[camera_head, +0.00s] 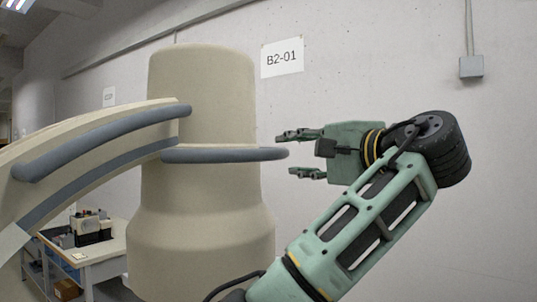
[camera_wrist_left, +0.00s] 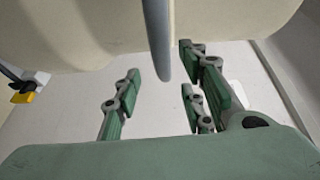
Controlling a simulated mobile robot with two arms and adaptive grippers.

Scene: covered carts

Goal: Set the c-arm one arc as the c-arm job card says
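The c-arm fills the left of the head view: a large beige column-like housing (camera_head: 203,100) with a curved beige arc (camera_head: 95,140) running off to the left. Grey rails (camera_head: 105,140) follow the arc, and a grey handle ring (camera_head: 225,155) juts right from the housing. My left gripper (camera_head: 287,154) is open at the ring's right end, one finger above its level and one below. In the left wrist view the grey handle (camera_wrist_left: 158,40) reaches between the spread fingers (camera_wrist_left: 160,90); I see no contact. My right gripper is not in view. No readable job card shows.
A wall sign reading B2-01 (camera_head: 282,57) hangs behind the c-arm. A grey wall box (camera_head: 471,67) is at the upper right. A yellow item (camera_wrist_left: 22,97) shows in the wrist view.

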